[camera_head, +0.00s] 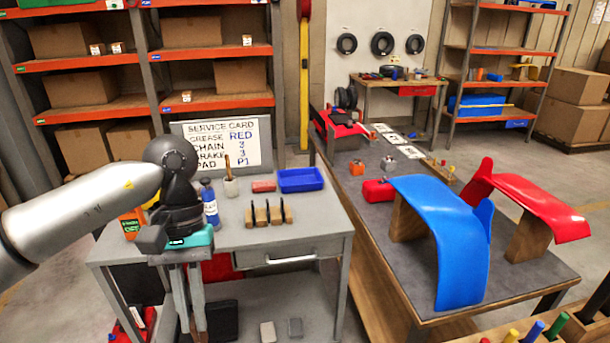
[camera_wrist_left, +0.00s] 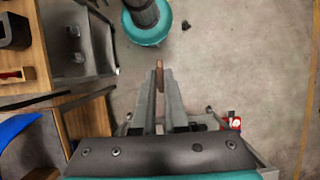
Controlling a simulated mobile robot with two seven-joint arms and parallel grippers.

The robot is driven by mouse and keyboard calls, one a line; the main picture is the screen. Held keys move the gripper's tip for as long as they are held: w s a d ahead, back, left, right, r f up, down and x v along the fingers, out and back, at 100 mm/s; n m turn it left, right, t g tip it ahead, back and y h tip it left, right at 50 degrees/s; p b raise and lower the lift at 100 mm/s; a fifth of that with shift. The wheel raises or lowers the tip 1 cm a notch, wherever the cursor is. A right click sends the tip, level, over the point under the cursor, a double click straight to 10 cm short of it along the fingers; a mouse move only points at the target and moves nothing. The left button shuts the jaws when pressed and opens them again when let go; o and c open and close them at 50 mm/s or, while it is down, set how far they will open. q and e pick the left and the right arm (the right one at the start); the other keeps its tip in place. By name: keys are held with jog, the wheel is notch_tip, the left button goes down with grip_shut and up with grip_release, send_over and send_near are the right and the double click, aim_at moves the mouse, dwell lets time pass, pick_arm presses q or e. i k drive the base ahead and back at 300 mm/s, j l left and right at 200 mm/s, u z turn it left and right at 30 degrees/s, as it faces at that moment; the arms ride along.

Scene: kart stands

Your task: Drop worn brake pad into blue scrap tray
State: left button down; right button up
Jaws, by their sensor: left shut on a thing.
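The blue scrap tray (camera_head: 300,181) sits at the back right of the grey bench top and looks empty. My left gripper (camera_head: 192,328) hangs fingers down at the bench's front left, lower than the bench top and well away from the tray. In the left wrist view its fingers (camera_wrist_left: 160,88) are shut on a thin brown piece, which looks like the worn brake pad (camera_wrist_left: 160,76). My right gripper is not in view.
On the bench (camera_head: 325,217) are a pad rack (camera_head: 268,214), a red block (camera_head: 263,186), a blue bottle (camera_head: 210,206), a brush cup (camera_head: 230,187) and a service card (camera_head: 228,146). A second table (camera_head: 455,266) holding blue and red fenders stands at the right.

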aim_at(300, 180)
jog(key=i+j+z, duration=0.6)
jog(key=i+j, duration=0.35)
jog(key=i+j+z, duration=0.25)
jog(key=i, duration=0.7)
jog(key=l, duration=0.1)
